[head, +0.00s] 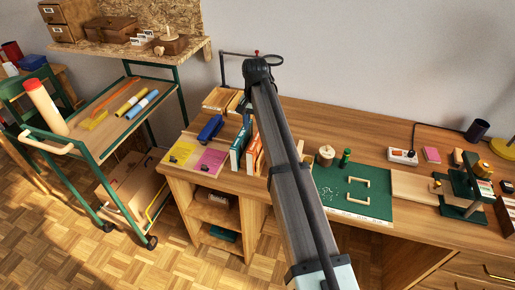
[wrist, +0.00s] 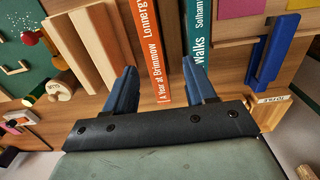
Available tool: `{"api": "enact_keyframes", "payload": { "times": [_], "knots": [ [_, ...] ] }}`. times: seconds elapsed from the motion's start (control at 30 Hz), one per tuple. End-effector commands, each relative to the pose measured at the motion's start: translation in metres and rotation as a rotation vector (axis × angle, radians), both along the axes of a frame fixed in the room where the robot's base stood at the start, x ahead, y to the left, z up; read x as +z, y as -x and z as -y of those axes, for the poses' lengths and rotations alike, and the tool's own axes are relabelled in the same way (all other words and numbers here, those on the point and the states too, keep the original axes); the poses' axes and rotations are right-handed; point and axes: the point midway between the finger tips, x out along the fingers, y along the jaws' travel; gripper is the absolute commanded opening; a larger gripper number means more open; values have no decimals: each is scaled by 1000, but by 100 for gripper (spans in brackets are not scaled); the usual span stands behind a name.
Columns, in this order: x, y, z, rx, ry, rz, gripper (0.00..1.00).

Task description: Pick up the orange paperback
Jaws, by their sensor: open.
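The orange paperback (wrist: 150,40) stands spine toward the camera in the wrist view, with white lettering on its spine. In the head view an orange spine (head: 254,152) shows just left of my arm, which partly hides it. My gripper (wrist: 159,66) is open and empty. Its two blue fingers lie on either side of the orange spine in the picture; I cannot tell how far in front of it they are. The right finger overlaps the lower end of the teal book (wrist: 196,22). My gripper is hidden behind my arm in the head view.
The teal book also shows in the head view (head: 238,148), close left of the orange one. Light wooden pieces (wrist: 88,45) stand left of the orange paperback. A blue object (wrist: 270,52) lies to the right. A green mat (head: 352,190) lies right of my arm.

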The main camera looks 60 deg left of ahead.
Motion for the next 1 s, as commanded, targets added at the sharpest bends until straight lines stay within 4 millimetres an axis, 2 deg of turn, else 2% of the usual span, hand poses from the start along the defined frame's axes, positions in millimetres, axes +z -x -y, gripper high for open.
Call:
{"api": "enact_keyframes", "payload": {
  "times": [0.33, 0.63, 0.9, 1.0],
  "knots": [
    [-23, -2, 3, 0, 1, 0, 55],
    [-59, -5, 7, 0, 0, 0, 55],
    [-62, -5, 6, 0, -1, 1, 55],
    [-62, -5, 6, 0, -1, 1, 46]
  ]
}}
